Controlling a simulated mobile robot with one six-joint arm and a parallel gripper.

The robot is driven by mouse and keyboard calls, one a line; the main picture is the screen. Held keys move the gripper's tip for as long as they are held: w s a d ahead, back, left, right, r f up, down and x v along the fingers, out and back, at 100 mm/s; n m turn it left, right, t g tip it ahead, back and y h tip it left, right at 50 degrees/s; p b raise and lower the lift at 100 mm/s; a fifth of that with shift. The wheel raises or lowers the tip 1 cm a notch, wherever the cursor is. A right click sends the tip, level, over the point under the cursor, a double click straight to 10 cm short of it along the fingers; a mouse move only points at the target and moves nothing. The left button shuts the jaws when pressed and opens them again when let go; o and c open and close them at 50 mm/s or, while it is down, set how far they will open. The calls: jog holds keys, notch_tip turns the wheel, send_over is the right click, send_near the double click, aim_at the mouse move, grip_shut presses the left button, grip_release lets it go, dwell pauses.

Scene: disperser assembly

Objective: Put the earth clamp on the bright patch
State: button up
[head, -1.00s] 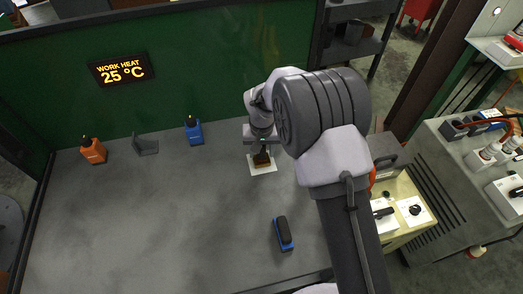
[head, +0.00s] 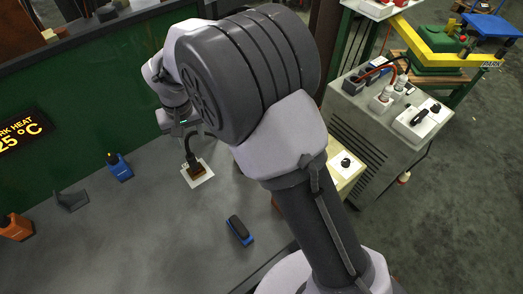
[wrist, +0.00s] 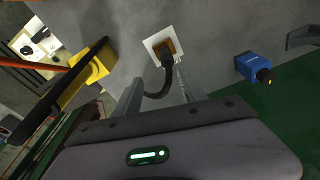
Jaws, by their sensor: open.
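The earth clamp (head: 196,170) is a brown, copper-coloured block with a black lead. It rests on the white square, the bright patch (head: 207,181), on the grey bench top. The wrist view shows the clamp (wrist: 167,47) inside the outline of the patch (wrist: 152,42), with its black lead (wrist: 150,94) curving back towards my gripper. My gripper (wrist: 157,80) is open, with one finger on each side of the lead. The fingers look apart from the clamp block. In the head view my gripper (head: 186,130) is above the clamp, its fingers largely hidden.
A blue brush-like block (head: 239,230) lies on the bench in front of the patch. A cream box (head: 345,165) and a grey cabinet (head: 385,125) stand right.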

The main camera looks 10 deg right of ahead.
jog(key=s+d+r+m+t+y, duration=0.15)
jog(key=s+d+r, duration=0.25)
jog(key=d+r, duration=0.4)
jog(key=s+d+r+m+t, duration=0.1)
jog(key=s+d+r+m, duration=0.25)
jog(key=d+r, duration=0.55)
jog(key=s+d+m+t, duration=0.1)
jog(key=s+d, duration=0.3)
jog(key=s, duration=0.4)
jog(key=s+d+r+m+t, duration=0.1)
jog(key=s+d, duration=0.2)
jog(key=s, duration=0.5)
jog(key=shift+d+m, duration=0.4)
jog(key=shift+s+r, duration=0.1)
notch_tip(320, 180, down, 3)
jog(key=b, duration=0.3)
